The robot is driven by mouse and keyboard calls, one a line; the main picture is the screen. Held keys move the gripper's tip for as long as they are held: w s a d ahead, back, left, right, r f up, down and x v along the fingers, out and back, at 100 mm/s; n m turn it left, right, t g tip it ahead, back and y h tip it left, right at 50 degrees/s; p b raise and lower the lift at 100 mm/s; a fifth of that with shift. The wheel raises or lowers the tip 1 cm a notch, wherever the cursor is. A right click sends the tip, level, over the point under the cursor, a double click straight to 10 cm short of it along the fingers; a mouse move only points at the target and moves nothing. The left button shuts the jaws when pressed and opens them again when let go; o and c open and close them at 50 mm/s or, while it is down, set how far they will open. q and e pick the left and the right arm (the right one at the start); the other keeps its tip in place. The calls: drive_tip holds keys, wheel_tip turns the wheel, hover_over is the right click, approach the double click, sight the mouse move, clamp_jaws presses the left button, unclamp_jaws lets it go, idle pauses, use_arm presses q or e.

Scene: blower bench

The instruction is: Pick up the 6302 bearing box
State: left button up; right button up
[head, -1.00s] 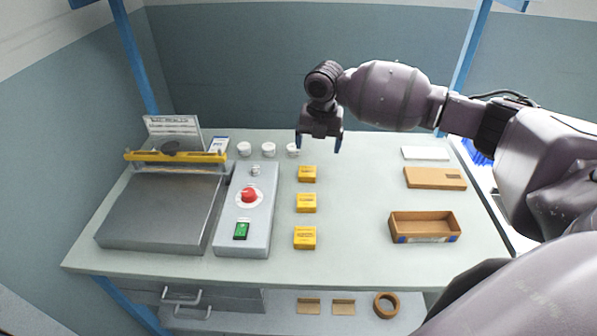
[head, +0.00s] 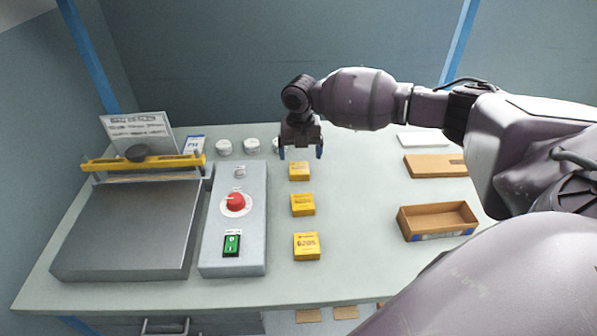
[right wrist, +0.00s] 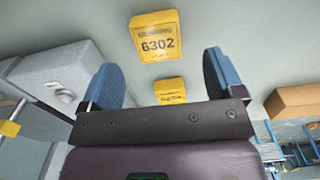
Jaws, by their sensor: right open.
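The 6302 bearing box (right wrist: 156,36) is a small yellow box, its label readable in the right wrist view, lying flat on the table beyond my fingertips. It appears to be the rearmost of three yellow boxes (head: 299,171) in the head view, where its label is too small to read. My right gripper (head: 301,153) hangs just behind that box, pointing down, open and empty. Its two blue fingers also show in the right wrist view (right wrist: 165,78), apart from the box. My left gripper is out of view.
Other yellow boxes stand in the middle (head: 302,205) and front (head: 306,246) of the row. A grey control box (head: 250,200) is to the left, an open cardboard box (head: 437,236) to the right. White jars (head: 223,147) stand behind. Bare table lies right of the row.

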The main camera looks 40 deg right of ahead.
sight(299, 167)
drive_tip(key=f, duration=0.5)
drive_tip(key=shift+a+f+b, duration=0.1)
drive_tip(key=shift+a+b, duration=0.1)
drive_tip(key=shift+b, duration=0.1)
drive_tip(key=c, duration=1.1)
